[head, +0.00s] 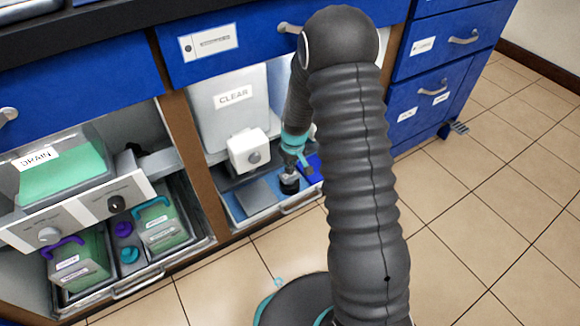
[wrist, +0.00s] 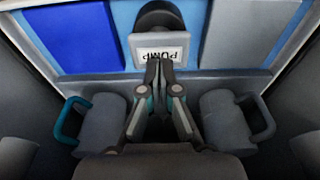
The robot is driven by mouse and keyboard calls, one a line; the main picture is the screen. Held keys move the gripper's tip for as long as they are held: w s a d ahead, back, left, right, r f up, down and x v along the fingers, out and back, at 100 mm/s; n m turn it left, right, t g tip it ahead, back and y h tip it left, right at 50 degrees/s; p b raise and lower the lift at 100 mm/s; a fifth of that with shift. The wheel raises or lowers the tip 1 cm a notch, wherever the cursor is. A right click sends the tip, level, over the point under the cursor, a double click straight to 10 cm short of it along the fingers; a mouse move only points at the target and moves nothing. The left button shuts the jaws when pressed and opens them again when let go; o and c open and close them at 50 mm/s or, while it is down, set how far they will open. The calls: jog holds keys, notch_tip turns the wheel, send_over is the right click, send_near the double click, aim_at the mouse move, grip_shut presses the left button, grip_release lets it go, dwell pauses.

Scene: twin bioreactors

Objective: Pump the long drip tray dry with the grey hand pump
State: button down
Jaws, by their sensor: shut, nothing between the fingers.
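The hand pump (head: 289,184) is a dark round-topped piece standing in the light-blue drip tray (head: 234,208) at the bottom of the right cabinet bay. In the wrist view the pump's black top (wrist: 168,17) shows at the top, with a pale PUMP label (wrist: 145,53) in front of it. My gripper (head: 302,166) reaches down into the bay beside the pump. In the wrist view my gripper (wrist: 159,64) is shut and empty, its fingertips overlapping the label. I cannot tell whether they touch it. Any liquid in the tray (wrist: 128,30) is not discernible.
Above stands a container marked CLEAR (head: 232,98) with a white knobbed box (head: 249,150). The left bay holds a DRAIN container (head: 62,172) and green-filled bins. Tiled floor (head: 480,200) at right is clear.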

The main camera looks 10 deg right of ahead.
aim_at(290, 175)
jog(key=shift+f, duration=0.1)
jog(key=shift+f+b, duration=0.8)
jog(key=shift+f, duration=0.75)
jog(key=shift+r+p, duration=0.85)
jog(key=shift+r, duration=0.85)
